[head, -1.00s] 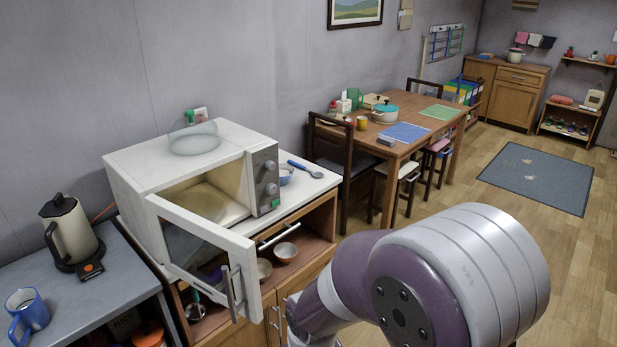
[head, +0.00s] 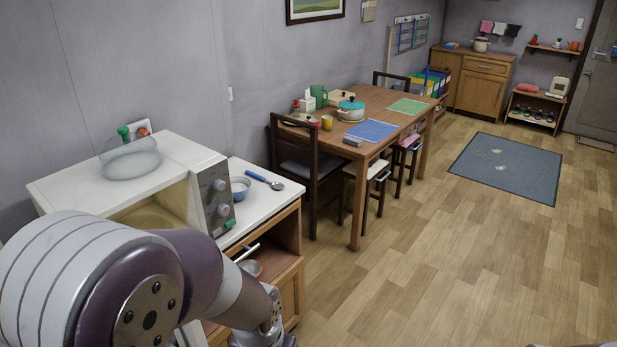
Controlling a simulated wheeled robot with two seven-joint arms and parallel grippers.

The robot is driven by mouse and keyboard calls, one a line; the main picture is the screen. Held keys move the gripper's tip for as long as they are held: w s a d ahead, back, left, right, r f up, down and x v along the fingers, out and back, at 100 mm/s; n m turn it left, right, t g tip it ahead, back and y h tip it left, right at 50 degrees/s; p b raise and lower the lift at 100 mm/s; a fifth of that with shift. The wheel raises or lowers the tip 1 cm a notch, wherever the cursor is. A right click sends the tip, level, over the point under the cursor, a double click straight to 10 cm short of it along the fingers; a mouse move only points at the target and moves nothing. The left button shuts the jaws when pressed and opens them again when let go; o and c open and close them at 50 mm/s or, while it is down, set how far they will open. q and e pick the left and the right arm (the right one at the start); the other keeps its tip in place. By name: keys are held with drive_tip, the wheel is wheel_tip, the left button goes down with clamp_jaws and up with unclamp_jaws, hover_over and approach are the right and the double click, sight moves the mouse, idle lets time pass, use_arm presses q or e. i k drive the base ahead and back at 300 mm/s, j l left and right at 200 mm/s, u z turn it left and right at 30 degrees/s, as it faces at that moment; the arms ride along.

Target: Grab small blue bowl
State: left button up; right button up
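The small blue bowl (head: 241,190) stands on the white cabinet top, just right of the microwave (head: 130,187). A spoon with a blue handle (head: 264,180) lies beside it, to its right. One of my arms comes in from the lower left and crosses in front of the microwave. Its wrist end is low in the picture, below the bowl and apart from it. The gripper on it does not show. My other gripper does not show either. The microwave door and most of its opening are hidden behind my arm.
Another bowl (head: 251,268) sits on the cabinet's open shelf, partly hidden by my arm. A dark chair (head: 310,165) stands between the cabinet and the dining table (head: 395,138). The wooden floor (head: 450,260) to the right is open, with a grey-blue mat (head: 507,166) farther back.

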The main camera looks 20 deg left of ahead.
sight(240, 186)
drive_tip(key=i+z, duration=0.1)
drive_tip(key=i, duration=0.75)
drive_tip(key=i+j+z, duration=0.15)
drive_tip(key=i, duration=0.65)
drive_tip(key=i+l+u, duration=0.1)
drive_tip(key=i+u, duration=0.2)
drive_tip(key=i, duration=0.15)
drive_tip(key=i+l+u, duration=0.15)
drive_tip(key=i+u, duration=0.15)
drive_tip(key=i+l+u, duration=0.25)
drive_tip(key=i, duration=0.25)
drive_tip(key=i+j+u, duration=0.1)
drive_tip(key=u, duration=0.35)
drive_tip(key=i+u, duration=0.25)
drive_tip(key=u, duration=0.25)
drive_tip(key=i+u, duration=0.2)
drive_tip(key=u, duration=0.25)
drive_tip(key=i+l+u, duration=0.15)
drive_tip(key=u, duration=0.35)
